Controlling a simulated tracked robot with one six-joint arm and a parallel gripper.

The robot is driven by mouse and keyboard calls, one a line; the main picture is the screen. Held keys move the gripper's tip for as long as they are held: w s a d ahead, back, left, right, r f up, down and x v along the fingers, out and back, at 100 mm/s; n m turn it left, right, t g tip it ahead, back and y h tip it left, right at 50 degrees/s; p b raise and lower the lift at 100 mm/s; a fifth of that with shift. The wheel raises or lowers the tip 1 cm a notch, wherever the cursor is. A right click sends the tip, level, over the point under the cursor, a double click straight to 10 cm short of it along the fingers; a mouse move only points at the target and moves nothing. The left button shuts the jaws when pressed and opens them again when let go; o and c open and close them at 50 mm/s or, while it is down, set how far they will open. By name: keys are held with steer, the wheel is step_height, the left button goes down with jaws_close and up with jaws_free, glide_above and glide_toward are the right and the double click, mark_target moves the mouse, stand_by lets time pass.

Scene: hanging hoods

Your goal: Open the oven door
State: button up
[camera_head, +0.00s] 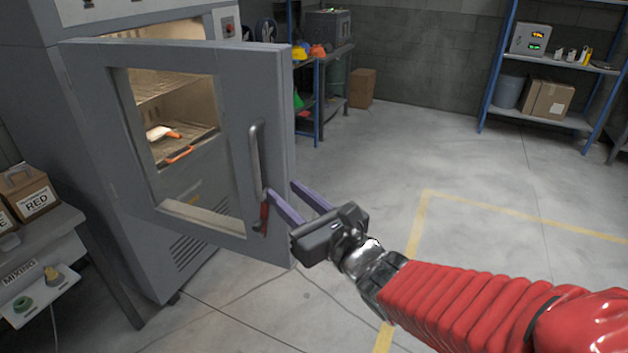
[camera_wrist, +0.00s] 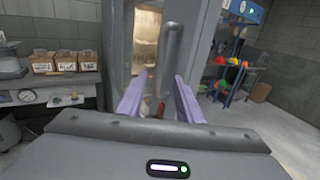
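The grey oven door (camera_head: 100,130) has a window and stands partly open, swung out from the lit oven body (camera_head: 60,60). A curved metal handle (camera_head: 255,160) runs upright near the door's free edge. It also shows in the wrist view (camera_wrist: 170,48), with a red part (camera_head: 264,215) at its lower end. My gripper (camera_head: 281,188) is open, its two purple fingers apart. One fingertip overlaps the lower handle in the head view, and the other is near the door's free edge. I cannot tell whether either touches. Racks with an orange-handled item (camera_head: 164,133) show through the window.
A side bench (camera_head: 65,220) with boxes, one labelled RED (camera_head: 38,200), stands at the left. Blue shelving (camera_head: 545,115) and a cardboard box (camera_head: 362,88) stand at the back. The concrete floor right of the door is clear, with yellow lines (camera_head: 480,207).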

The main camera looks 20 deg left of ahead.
steer(key=shift+c, duration=0.3)
steer(key=shift+s+r, duration=0.1)
steer(key=shift+s, duration=0.05)
steer(key=c, duration=0.3)
steer(key=shift+s+d+r+n+g, duration=0.15)
steer(key=shift+s+n+g, duration=0.15)
steer(key=shift+n, duration=0.3)
steer(key=shift+c, duration=0.6)
steer(key=s+n, duration=0.1)
steer(key=s+n+g, duration=0.1)
steer(key=n, duration=0.1)
steer(key=s+d+n+g, duration=0.1)
steer(key=shift+d+r+n+y, duration=0.1)
steer(key=shift+r+n+y, duration=0.2)
steer(key=shift+r+y, duration=0.1)
jaws_close()
steer(key=s+d+f+n+g+h, duration=0.45)
steer(key=s+d+n, duration=0.25)
steer(key=d+n, duration=0.35)
steer(key=s+d+f+n+t+h, duration=0.1)
steer(key=d+n+h, duration=0.3)
steer(key=d, duration=0.9)
steer(key=s+d+f+n+t+h, duration=0.1)
steer(key=d+f+n+h, duration=0.3)
steer(key=d, duration=0.9)
steer(key=t+h, duration=0.1)
steer(key=h, duration=0.2)
steer(key=shift+s+d+f, duration=0.15)
steer(key=shift+s+d, duration=0.2)
steer(key=shift+s, duration=0.05)
